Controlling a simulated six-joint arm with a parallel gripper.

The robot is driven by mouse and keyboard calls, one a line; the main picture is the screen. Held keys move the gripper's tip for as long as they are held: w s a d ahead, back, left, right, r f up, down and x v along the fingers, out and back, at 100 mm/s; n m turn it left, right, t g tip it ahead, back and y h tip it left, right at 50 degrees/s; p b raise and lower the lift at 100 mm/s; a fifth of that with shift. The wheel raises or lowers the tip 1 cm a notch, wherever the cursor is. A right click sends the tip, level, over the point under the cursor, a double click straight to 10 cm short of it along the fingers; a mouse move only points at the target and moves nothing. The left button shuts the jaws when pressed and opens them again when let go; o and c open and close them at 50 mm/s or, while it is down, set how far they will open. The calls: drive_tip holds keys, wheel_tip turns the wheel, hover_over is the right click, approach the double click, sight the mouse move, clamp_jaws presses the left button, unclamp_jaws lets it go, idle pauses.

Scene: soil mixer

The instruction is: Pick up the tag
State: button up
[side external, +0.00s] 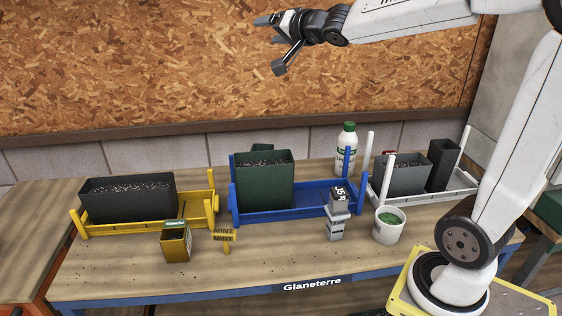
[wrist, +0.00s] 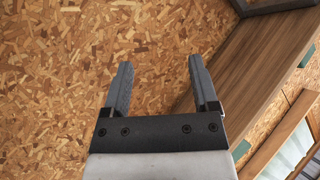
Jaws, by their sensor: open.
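A small yellow tag (side external: 223,238) with dark lettering that looks like "MINT" stands on a short stem on the bench, in front of the yellow tray. My gripper (side external: 272,44) is high above the bench, in front of the chipboard wall and far from the tag. Its fingers are spread and empty, as the wrist view (wrist: 160,64) also shows.
A yellow tray (side external: 150,226) holds a black planter (side external: 128,203). A small olive box (side external: 176,246) stands left of the tag. A blue tray (side external: 300,200) holds a green planter (side external: 264,187). Grey blocks (side external: 338,228), a white pot (side external: 389,228) and a white bottle (side external: 346,155) stand right.

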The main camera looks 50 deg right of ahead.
sight(229, 231)
drive_tip(key=s+a+f+n+g+y, duration=0.25)
drive_tip(key=s+a+n+y, duration=0.2)
drive_tip(key=a+n, duration=0.4)
drive_tip(key=s+a+f+n+g+y, duration=0.25)
drive_tip(key=a+n+y, duration=0.25)
drive_tip(key=a+n, duration=0.35)
wheel_tip(229, 231, down, 34)
drive_tip(key=shift+s, duration=0.15)
drive_tip(key=shift+x, duration=1.3)
drive_tip(key=shift+a, duration=0.1)
drive_tip(key=shift+r+x, duration=0.2)
drive_tip(key=shift+x, duration=2.35)
